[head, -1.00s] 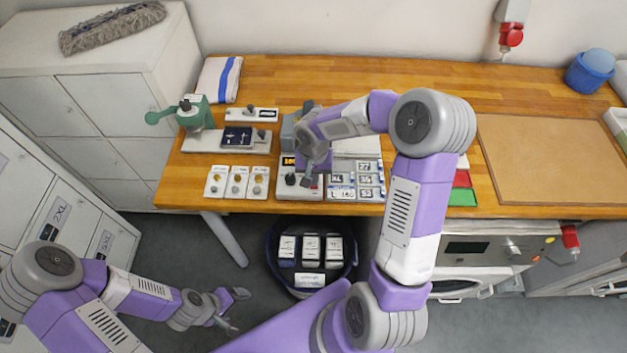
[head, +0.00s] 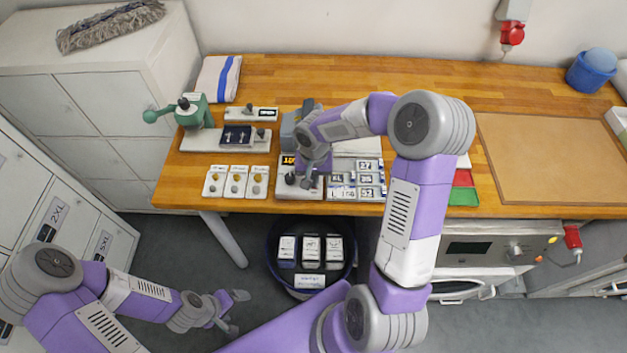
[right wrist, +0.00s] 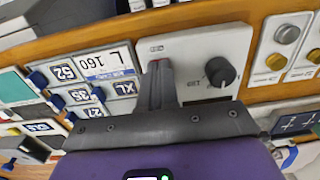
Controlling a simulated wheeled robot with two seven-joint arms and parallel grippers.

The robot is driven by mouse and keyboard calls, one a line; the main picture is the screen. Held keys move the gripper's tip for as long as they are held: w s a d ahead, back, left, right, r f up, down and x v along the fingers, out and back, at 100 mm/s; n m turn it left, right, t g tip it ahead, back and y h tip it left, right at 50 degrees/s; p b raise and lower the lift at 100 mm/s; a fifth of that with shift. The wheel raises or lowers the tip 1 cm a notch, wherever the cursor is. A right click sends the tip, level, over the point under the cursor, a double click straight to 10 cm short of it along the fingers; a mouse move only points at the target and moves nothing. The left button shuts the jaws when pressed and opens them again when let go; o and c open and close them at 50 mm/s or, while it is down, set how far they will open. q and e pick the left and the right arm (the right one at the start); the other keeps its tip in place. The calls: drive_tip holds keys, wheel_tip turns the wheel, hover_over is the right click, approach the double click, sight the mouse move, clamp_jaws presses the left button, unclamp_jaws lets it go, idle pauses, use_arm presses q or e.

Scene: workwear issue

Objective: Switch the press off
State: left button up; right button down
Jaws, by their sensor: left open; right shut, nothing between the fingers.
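The press has a grey body (head: 289,130) and a pale front panel (head: 290,193) near the front edge of the wooden bench. A small orange-lit display (head: 288,160) is partly hidden by my arm. In the right wrist view the panel (right wrist: 198,48) carries a black set knob (right wrist: 221,72) and a small red switch (right wrist: 154,63), mostly covered by my fingers. My right gripper (head: 307,181) is shut and empty; its tips (right wrist: 161,68) are over the switch, and I cannot tell whether they touch it. My left gripper (head: 239,311) is open and empty in front of the bench.
Size-marked blocks (head: 357,180) stand just right of the panel. A dark bin (head: 269,255) with packs is below the edge. The brown board (head: 550,155) is bare.

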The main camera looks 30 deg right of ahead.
drive_tip(key=shift+f, duration=0.25)
drive_tip(key=shift+r+p, duration=2.15)
drive_tip(key=shift+r, duration=1.4)
drive_tip(key=shift+f, duration=0.1)
